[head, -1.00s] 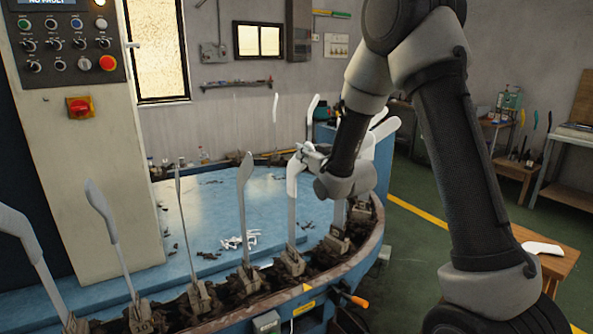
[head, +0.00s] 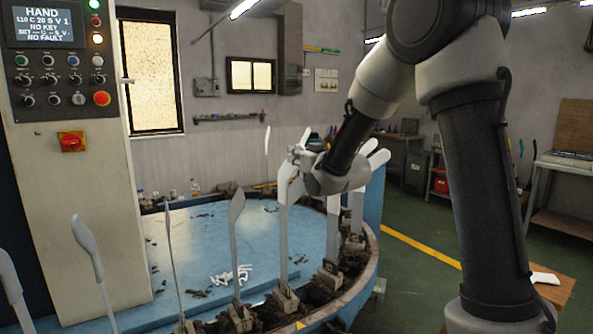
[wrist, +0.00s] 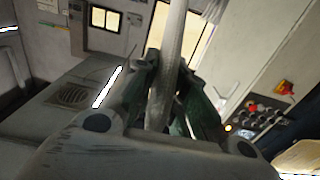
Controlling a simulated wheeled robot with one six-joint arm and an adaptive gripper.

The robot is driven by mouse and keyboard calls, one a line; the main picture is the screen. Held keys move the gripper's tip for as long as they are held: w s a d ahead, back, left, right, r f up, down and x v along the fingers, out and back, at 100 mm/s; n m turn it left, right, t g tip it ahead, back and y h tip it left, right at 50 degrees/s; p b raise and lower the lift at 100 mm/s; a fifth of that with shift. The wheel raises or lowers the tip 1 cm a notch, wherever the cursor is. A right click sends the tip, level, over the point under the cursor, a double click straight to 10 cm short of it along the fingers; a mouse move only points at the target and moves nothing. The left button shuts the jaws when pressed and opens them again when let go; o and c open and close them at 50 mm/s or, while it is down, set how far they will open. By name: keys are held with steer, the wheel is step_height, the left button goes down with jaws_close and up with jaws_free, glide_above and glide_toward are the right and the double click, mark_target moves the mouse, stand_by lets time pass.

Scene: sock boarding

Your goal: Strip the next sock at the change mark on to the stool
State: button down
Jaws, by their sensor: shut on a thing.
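My gripper (head: 294,157) is shut on a pale sock (head: 289,186) at the top of an upright grey board on the carousel's near right side. The sock lines up with the board (head: 284,250); I cannot tell how much of it is still around the board. In the wrist view the dark fingers (wrist: 173,98) close on a pale grey strip (wrist: 171,45) running up between them. The wooden stool (head: 559,294) is at the lower right, with a white sock (head: 544,279) lying on it.
Several upright boards stand around the carousel rim (head: 372,262); some stand close behind my gripper. White scraps (head: 231,274) lie on the blue deck (head: 205,240). A control cabinet (head: 75,200) stands at left. Green floor (head: 420,270) lies open between carousel and stool.

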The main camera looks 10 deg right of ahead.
steer(key=shift+r, duration=5.3)
